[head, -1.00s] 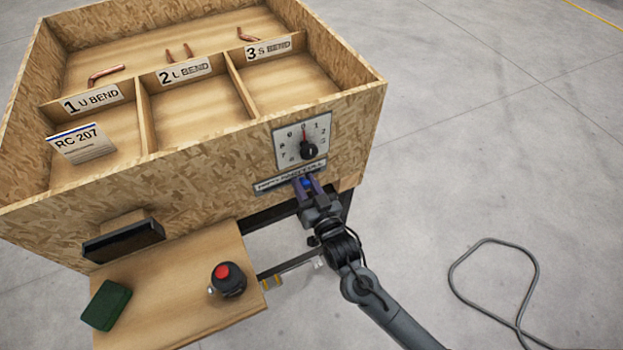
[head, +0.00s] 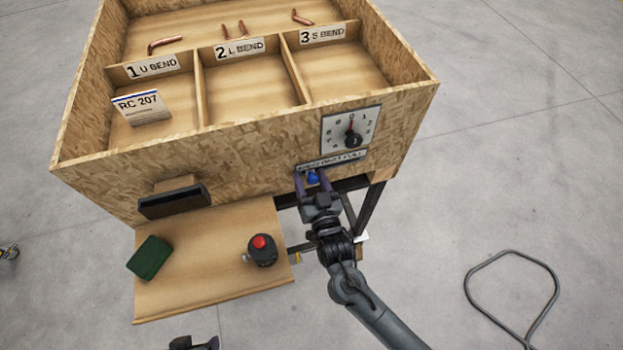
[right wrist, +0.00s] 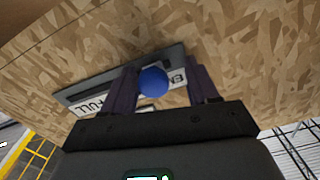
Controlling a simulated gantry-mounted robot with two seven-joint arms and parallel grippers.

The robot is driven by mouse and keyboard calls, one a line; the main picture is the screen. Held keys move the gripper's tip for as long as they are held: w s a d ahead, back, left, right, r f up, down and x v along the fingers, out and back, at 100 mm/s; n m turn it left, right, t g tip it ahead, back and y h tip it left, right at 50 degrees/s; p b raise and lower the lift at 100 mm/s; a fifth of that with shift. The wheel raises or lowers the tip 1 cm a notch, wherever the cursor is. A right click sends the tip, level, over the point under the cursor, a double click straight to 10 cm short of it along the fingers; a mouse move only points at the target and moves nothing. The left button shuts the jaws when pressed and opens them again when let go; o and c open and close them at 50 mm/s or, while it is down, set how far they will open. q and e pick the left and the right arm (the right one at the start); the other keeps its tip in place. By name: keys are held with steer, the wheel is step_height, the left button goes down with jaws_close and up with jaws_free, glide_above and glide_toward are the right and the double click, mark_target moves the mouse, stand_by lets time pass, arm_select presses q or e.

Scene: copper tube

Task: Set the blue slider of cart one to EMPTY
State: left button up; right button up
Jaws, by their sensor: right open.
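The blue slider knob (head: 313,177) sits under the EMPTY–HALF–FULL label strip (head: 332,161) on the cart's front, toward the strip's left, EMPTY end. In the right wrist view the round blue knob (right wrist: 153,82) hides the middle of the label; FULL shows to its left and "EM" to its right. My right gripper (head: 312,180) is open, its purple fingers astride the knob. A dark part (head: 195,343) at the bottom edge may be my left gripper, mostly cut off.
A numbered dial (head: 350,130) is just above the strip. A wooden shelf (head: 210,290) holds a red-button device (head: 262,250) and a green block (head: 149,257). A cable (head: 512,254) lies on otherwise open floor at right.

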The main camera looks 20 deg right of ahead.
steer(key=shift+d, duration=0.1)
steer(key=shift+s, duration=0.45)
steer(key=s, duration=1)
steer(key=shift+a, duration=0.45)
